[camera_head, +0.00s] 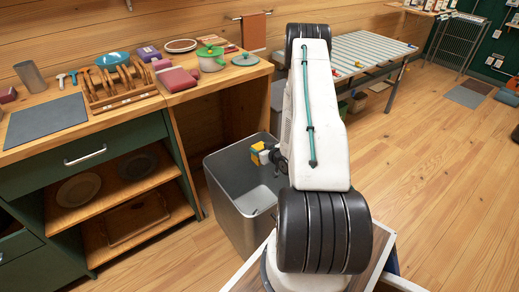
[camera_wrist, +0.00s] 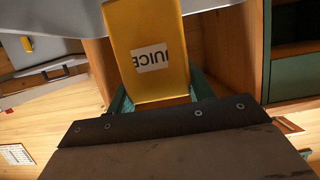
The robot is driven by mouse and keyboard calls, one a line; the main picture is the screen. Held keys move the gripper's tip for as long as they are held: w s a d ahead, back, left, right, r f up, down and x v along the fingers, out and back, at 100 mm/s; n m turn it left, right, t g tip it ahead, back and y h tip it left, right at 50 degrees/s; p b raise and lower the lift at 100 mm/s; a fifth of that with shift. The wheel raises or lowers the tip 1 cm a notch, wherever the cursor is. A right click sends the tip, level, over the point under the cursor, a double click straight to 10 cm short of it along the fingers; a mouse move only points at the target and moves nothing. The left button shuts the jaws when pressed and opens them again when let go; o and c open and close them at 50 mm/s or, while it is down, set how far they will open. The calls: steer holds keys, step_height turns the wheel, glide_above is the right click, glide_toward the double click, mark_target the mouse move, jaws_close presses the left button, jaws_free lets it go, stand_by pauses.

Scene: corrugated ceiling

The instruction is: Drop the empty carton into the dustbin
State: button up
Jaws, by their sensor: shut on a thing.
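The yellow carton (camera_head: 258,147) shows at the end of my arm, partly hidden by my gripper (camera_head: 268,156). In the wrist view the carton (camera_wrist: 149,85), with a white label reading "JUICE", sits between the teal fingers of my gripper (camera_wrist: 158,98), which is shut on it. The dustbin (camera_head: 232,222) is a grey, open-topped bin on the floor beside the counter. In the head view the carton and gripper appear over the far part of its opening. My arm hides the bin's right side. The exact height of the carton above the rim is hard to tell.
A striped table (camera_head: 360,55) stands behind my arm. The wooden floor (camera_head: 440,160) at the right is clear.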

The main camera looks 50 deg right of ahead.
steer(key=shift+f, duration=2.95)
steer(key=o, duration=1)
steer(key=shift+s, duration=0.1)
steer(key=v, duration=0.7)
steer(key=shift+s+r, duration=0.15)
steer(key=shift+s, duration=0.1)
